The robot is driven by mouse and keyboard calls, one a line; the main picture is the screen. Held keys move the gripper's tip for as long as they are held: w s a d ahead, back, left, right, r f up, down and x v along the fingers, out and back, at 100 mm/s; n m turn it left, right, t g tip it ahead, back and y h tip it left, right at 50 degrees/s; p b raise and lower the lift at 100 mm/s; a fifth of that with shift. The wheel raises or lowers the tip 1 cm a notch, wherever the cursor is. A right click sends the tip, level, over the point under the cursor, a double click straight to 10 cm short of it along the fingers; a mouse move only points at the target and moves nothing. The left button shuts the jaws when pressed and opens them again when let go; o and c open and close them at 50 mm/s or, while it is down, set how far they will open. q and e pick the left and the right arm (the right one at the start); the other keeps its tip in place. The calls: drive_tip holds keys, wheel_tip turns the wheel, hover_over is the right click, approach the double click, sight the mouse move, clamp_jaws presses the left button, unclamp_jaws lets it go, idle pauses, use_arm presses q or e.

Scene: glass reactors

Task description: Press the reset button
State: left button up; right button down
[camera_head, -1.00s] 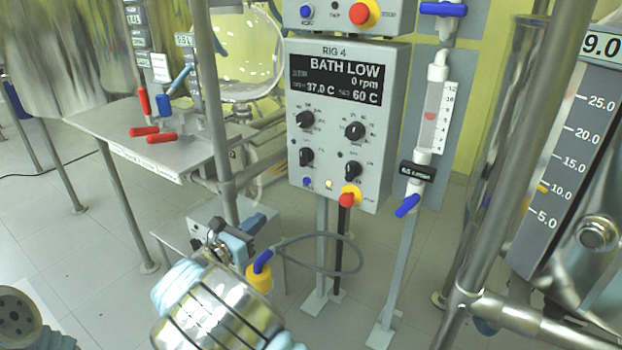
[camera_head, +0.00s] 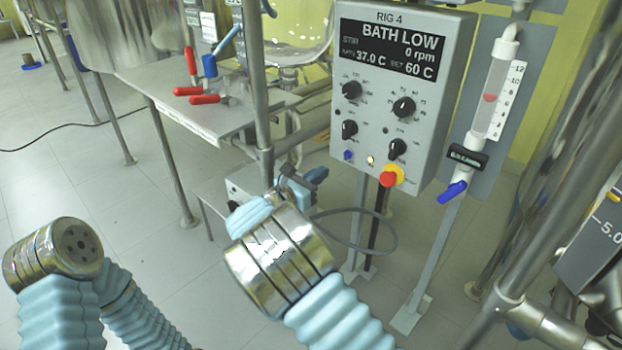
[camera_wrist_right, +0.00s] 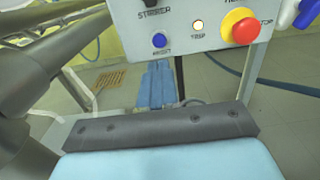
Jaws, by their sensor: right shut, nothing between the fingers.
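The RIG 4 control box (camera_head: 385,120) has a dark display reading BATH LOW. Its small blue reset button (camera_head: 348,155) is at the lower left of the panel, left of a lit lamp (camera_head: 371,160). My right gripper (camera_head: 316,177) is below and left of the button in the head view, with its blue fingers shut and empty. In the right wrist view, the closed fingertips (camera_wrist_right: 158,64) point at the panel's lower edge, just below the blue reset button (camera_wrist_right: 159,40). They look apart from it. My left gripper is out of view; only part of my left arm shows.
A red stop button on a yellow base (camera_head: 391,176) is right of the lamp, with black knobs above. A flowmeter (camera_head: 492,95) with a blue valve stands right of the box. A metal pole (camera_head: 255,90) and a bench with red-handled tools (camera_head: 205,98) are at left.

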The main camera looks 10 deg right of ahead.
sight(347, 156)
drive_tip(key=x, duration=0.8)
drive_tip(key=shift+w+d+p, duration=0.15)
drive_tip(key=shift+d+p, duration=0.05)
drive_tip(key=shift+p, duration=0.15)
